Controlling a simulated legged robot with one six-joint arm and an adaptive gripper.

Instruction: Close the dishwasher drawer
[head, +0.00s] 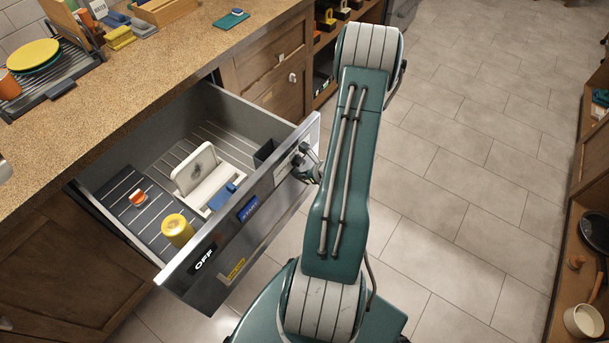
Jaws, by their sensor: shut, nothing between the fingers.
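The dishwasher drawer (213,271) stands pulled out from under the counter, with its inside visible. Its grey front panel carries a black OFF label, a blue START label and a yellow label. Inside are a yellow cylinder (177,230), a small orange-and-white item (138,197) and a white holder (198,177) with an upright plate-like part. My gripper (304,170) is shut and empty at the right end of the drawer front. My arm partly hides it, and I cannot tell whether it touches the panel.
The speckled counter (150,80) runs above the drawer, with a dish rack (50,78) at the far left. Wooden cabinets (268,65) stand beyond the drawer. Open shelves (592,185) line the right edge. The tiled floor (470,170) between is clear.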

